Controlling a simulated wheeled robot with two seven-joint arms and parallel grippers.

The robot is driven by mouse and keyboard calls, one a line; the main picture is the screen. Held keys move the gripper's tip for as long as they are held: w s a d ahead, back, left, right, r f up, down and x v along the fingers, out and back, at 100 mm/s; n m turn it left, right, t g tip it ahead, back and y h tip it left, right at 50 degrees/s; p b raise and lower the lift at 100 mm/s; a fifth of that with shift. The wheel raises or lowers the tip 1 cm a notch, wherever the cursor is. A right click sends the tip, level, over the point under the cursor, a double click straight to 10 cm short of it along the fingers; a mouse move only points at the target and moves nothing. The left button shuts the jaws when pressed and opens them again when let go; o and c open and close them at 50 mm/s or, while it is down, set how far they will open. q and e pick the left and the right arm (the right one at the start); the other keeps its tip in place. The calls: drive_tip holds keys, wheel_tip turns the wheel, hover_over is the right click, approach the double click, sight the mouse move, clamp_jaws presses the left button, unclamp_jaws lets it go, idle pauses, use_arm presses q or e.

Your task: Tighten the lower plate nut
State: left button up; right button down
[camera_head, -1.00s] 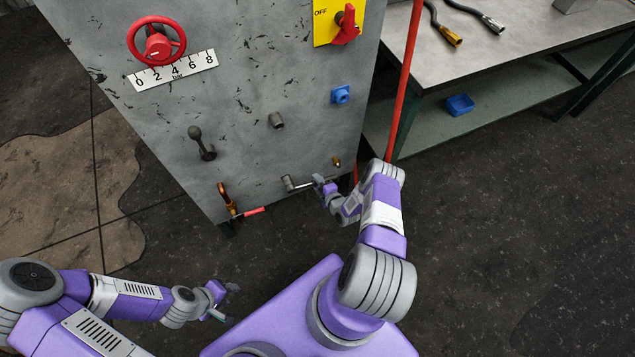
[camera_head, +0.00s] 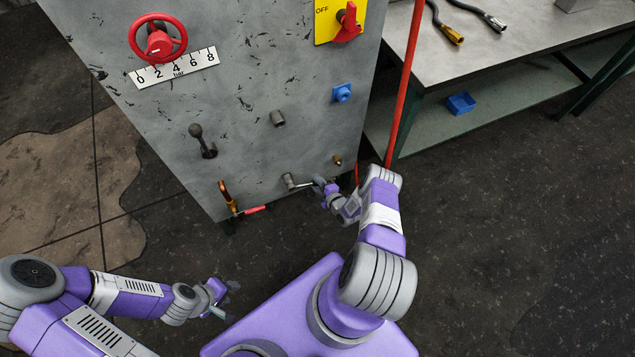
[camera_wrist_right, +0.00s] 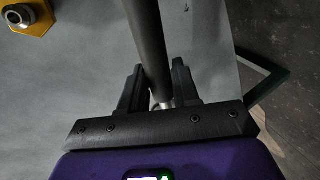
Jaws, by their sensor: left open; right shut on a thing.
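On the low part of the grey panel (camera_head: 250,140), a grey round socket-like piece (camera_head: 288,181) has a thin bar (camera_head: 304,184) running right to my right gripper (camera_head: 319,183). Whether this piece is the lower plate nut or a tool on it, I cannot tell. In the right wrist view, my right gripper (camera_wrist_right: 157,90) is shut on a dark grey round bar (camera_wrist_right: 150,45) between its two black fingers. The bar's far end is out of that view. My left gripper (camera_head: 226,298) is open and empty, low over the floor at the left, away from the panel.
A small brass fitting (camera_head: 337,160) sits right of the socket piece; a red-handled valve (camera_head: 250,210) sits left of it. A black lever (camera_head: 203,143), grey stub (camera_head: 277,118) and blue fitting (camera_head: 342,93) are above. A red pole (camera_head: 404,85) stands beside the workbench (camera_head: 500,60).

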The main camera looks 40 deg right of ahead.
drive_tip(key=shift+a+f, duration=0.1)
drive_tip(key=shift+f, duration=0.15)
drive_tip(key=shift+a+f+m+y, duration=0.15)
drive_tip(key=shift+f+m+y, duration=0.2)
drive_tip(key=shift+m, duration=0.15)
idle(0.5)
drive_tip(key=shift+d+r+n+p, duration=0.25)
drive_tip(key=shift+r+n+p, duration=0.45)
drive_tip(key=shift+p, duration=0.5)
drive_tip(key=shift+s, duration=0.3)
idle(0.4)
